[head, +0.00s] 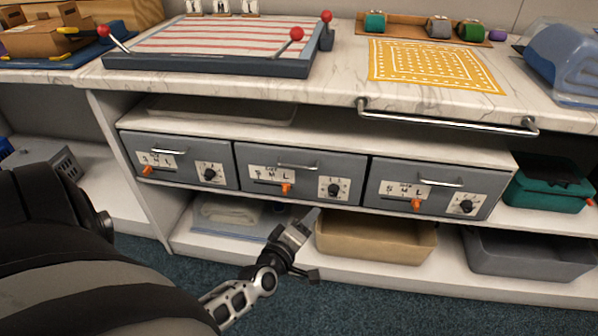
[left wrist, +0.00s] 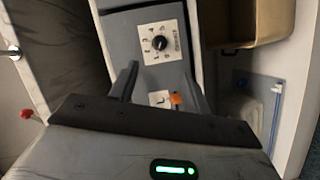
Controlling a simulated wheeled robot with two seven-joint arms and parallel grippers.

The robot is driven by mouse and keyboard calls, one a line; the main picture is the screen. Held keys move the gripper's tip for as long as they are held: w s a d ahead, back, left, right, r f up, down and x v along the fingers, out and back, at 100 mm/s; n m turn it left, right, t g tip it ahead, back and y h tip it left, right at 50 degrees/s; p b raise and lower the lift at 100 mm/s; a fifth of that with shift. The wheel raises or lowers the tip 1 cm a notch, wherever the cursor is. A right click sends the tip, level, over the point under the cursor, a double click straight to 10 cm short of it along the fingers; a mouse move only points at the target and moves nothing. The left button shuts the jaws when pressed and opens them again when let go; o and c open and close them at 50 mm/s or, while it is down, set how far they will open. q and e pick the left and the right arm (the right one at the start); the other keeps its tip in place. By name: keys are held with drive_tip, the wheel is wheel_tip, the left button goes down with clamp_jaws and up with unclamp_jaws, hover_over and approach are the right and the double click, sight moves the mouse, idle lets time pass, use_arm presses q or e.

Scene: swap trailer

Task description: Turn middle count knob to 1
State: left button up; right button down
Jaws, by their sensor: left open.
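The middle grey drawer (head: 270,190) has a white plate with a black round count knob (head: 333,190) on its right side. The left wrist view shows this knob (left wrist: 160,43) ringed by printed numbers; its setting is too small to tell. An orange lever (head: 286,188) sits on the left label plate, and it also shows in the left wrist view (left wrist: 177,98). My left gripper (head: 310,244) is open and empty, below and a little left of the knob, apart from it. In the left wrist view the knob lies beyond its fingers (left wrist: 160,88). My right gripper is not in view.
Similar drawers flank it at left (head: 190,178) and right (head: 400,205), each with a handle, lever and knob. A tan bin (head: 375,245) and a grey bin (head: 530,260) stand on the lower shelf. A metal rail (head: 450,122) runs along the counter's front edge.

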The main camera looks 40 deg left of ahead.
use_arm(q)
drive_tip(key=v, duration=0.3)
drive_tip(key=shift+s+r, duration=0.1)
drive_tip(key=shift+s, duration=0.3)
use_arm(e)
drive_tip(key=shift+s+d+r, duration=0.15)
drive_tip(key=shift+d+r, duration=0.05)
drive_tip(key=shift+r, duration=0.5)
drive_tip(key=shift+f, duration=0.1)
